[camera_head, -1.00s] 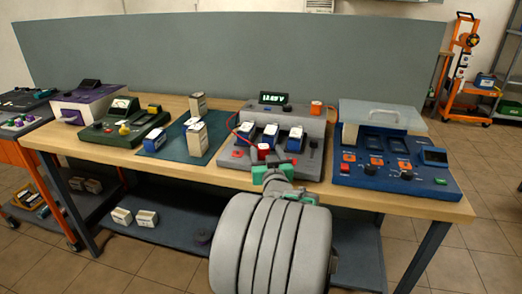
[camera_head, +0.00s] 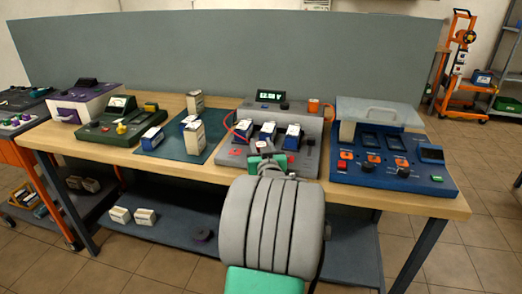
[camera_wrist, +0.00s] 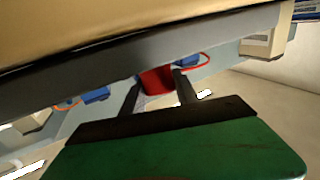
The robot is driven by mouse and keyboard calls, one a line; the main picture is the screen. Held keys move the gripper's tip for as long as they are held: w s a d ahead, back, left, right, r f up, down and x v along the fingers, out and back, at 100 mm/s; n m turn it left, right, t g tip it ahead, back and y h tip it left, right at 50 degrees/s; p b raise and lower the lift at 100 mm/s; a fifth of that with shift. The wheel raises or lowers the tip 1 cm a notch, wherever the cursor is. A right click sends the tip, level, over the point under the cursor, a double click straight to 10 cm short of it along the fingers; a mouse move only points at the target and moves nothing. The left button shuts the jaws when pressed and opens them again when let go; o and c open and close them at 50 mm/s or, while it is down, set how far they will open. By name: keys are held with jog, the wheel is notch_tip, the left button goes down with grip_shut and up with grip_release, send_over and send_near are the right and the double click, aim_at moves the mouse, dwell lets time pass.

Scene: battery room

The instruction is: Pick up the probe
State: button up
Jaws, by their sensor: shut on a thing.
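The probe (camera_wrist: 157,80) is a red piece between the two dark fingers of my gripper (camera_wrist: 157,86) in the wrist view. My gripper is shut on it. A thin red cable (camera_wrist: 203,62) curves beside it. In the head view my gripper (camera_head: 266,162) is at the front of the grey tester (camera_head: 312,155), and my own arm hides most of the probe there. The red cable (camera_head: 229,121) also shows at the tester's left side. I cannot tell whether the probe touches the tester.
Several blue and white batteries (camera_head: 268,131) sit on the tester, close to my gripper. A blue charger (camera_head: 400,175) stands to the right. A green mat (camera_head: 175,145) with batteries and a green meter (camera_head: 120,122) lie to the left.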

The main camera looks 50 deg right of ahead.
grip_shut()
jog(key=shift+r, duration=0.1)
